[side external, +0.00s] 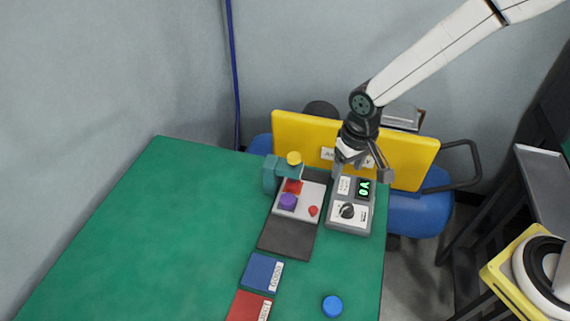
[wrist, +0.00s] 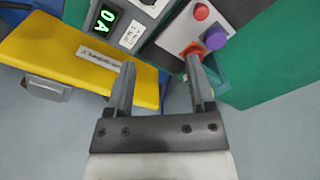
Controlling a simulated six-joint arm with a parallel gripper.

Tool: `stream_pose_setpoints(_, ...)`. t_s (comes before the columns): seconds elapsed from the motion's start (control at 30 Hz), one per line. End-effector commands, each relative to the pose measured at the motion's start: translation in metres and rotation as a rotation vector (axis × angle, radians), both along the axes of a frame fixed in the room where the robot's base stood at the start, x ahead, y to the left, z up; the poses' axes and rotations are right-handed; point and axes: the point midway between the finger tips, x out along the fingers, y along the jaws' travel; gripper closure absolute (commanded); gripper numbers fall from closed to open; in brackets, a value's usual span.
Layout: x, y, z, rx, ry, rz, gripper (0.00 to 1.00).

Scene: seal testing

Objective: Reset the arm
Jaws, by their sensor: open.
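My gripper (side external: 362,167) is open and empty, raised near the back edge of the green table, by the grey meter box. In the wrist view its two fingers (wrist: 160,66) stand apart with nothing between them. The meter box (side external: 349,213) has a lit green display and a dark knob; its display also shows in the wrist view (wrist: 105,19). To its left is the test station (side external: 308,201), with a purple round piece (side external: 288,201), a red block (side external: 292,186), a red button (side external: 313,211) and a teal clamp (side external: 270,176) with a yellow top.
A yellow board (side external: 410,165) with a white label stands behind the table, near my gripper. A blue pad (side external: 257,271), a red pad (side external: 243,307) and a blue disc (side external: 332,306) lie at the front. The green table (side external: 150,235) is clear on the left.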

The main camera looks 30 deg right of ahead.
Motion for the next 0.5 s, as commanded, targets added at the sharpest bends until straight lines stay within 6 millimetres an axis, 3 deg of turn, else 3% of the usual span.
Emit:
stream_pose_setpoints(0.2, -0.027, -0.050, 0.027, 0.004, -0.061, -0.006, 0.31)
stream_pose_setpoints(0.5, -0.074, -0.101, 0.047, -0.010, -0.134, -0.007, 0.31)
